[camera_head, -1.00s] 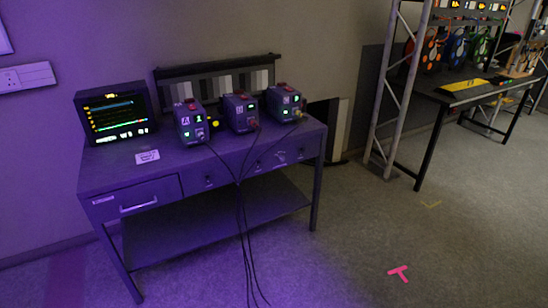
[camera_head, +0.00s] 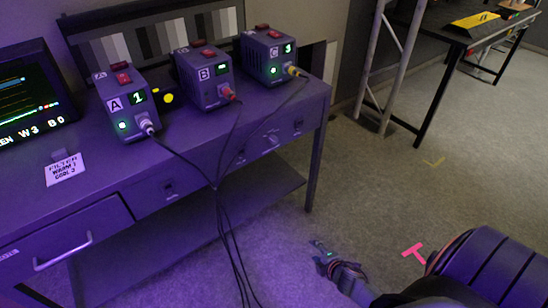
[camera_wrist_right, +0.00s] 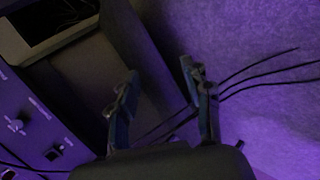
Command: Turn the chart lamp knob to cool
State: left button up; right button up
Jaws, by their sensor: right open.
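A small knob (camera_head: 271,140) sits on the front panel of the purple-lit desk (camera_head: 200,185), low and right of centre. Its pointer setting is too small to read. A knob on a panel also shows at the left edge of the right wrist view (camera_wrist_right: 17,125), with a label and a small switch near it. The grey-step chart (camera_head: 160,35) stands behind the desk's boxes. My right gripper (camera_head: 322,252) is open and empty, in front of the desk, below and right of the knob, clear of it. It also shows in the right wrist view (camera_wrist_right: 160,72). My left gripper is out of view.
Boxes A (camera_head: 127,103), B (camera_head: 207,77) and C (camera_head: 270,57) stand on the desk. Their dark cables (camera_head: 218,200) hang across its front, near my right gripper. A filter card (camera_head: 65,168) reads warm 1, cool 3. A monitor (camera_head: 30,95) stands left.

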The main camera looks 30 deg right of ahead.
jog(key=w+d+r+n+t+b, duration=0.2)
jog(key=w+d+r+n, duration=0.15)
jog(key=w, duration=0.25)
jog(key=n+t+y+b, duration=0.5)
jog(key=n+b, duration=0.5)
jog(key=n, duration=0.9)
send_near(276, 142)
jog(key=shift+m+t+h, duration=0.25)
jog(key=shift+t+h, duration=0.25)
jog(key=shift+h, duration=0.2)
jog(key=w, duration=0.2)
jog(key=w+a, duration=0.1)
jog(key=w, duration=0.4)
jog(key=shift+w+a+f+b, duration=0.2)
jog(key=shift+a+f+b, duration=0.1)
jog(key=shift+f+b, duration=0.1)
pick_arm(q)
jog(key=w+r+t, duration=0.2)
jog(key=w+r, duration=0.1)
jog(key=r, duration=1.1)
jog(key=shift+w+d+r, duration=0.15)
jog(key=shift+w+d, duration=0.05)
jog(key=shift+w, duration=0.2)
pick_arm(e)
jog(key=shift+w, duration=0.55)
grip_shut()
